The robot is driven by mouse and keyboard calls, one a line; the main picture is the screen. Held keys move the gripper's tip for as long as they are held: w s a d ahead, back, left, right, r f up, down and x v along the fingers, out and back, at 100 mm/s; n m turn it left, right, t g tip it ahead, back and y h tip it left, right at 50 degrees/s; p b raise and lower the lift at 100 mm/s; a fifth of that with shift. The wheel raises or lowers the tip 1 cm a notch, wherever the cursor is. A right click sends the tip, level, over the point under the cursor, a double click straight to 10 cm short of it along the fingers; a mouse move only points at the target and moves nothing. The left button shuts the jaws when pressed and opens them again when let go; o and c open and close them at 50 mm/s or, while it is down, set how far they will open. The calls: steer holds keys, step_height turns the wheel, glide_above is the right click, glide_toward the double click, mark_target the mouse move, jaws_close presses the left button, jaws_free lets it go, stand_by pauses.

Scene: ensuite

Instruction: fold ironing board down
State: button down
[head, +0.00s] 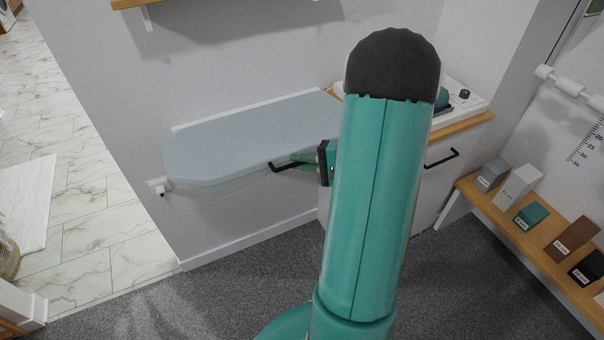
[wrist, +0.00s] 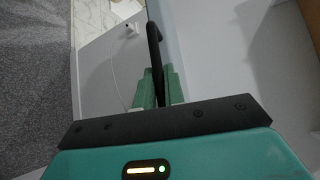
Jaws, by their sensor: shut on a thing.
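The ironing board (head: 235,140) has a grey-blue top and stands out flat from the wall, roughly level. A black bar handle (head: 274,167) sits at its front edge. My gripper (head: 297,161) is at this handle, its green fingers shut on it. In the wrist view the black handle (wrist: 153,45) runs up from between the green fingers (wrist: 158,86). A strip of the board's pale blue edge (wrist: 167,40) shows behind it. My teal arm hides the right end of the board in the head view.
A white cabinet with a wooden top (head: 462,124) stands right of the board. A low wooden shelf (head: 520,243) with several small boxes is at the right. A wall outlet with a plug (head: 159,186) is below the board's left end. Grey carpet (head: 225,278) in front is clear.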

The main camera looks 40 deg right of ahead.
steer(key=r, duration=0.2)
steer(key=w+r, duration=0.1)
steer(key=r, duration=0.2)
steer(key=shift+d, duration=0.2)
steer(key=c, duration=1.5)
jaws_free()
steer(key=v, duration=1.3)
steer(key=shift+s+d, duration=0.2)
steer(key=shift+s, duration=0.15)
steer(key=shift+r, duration=0.1)
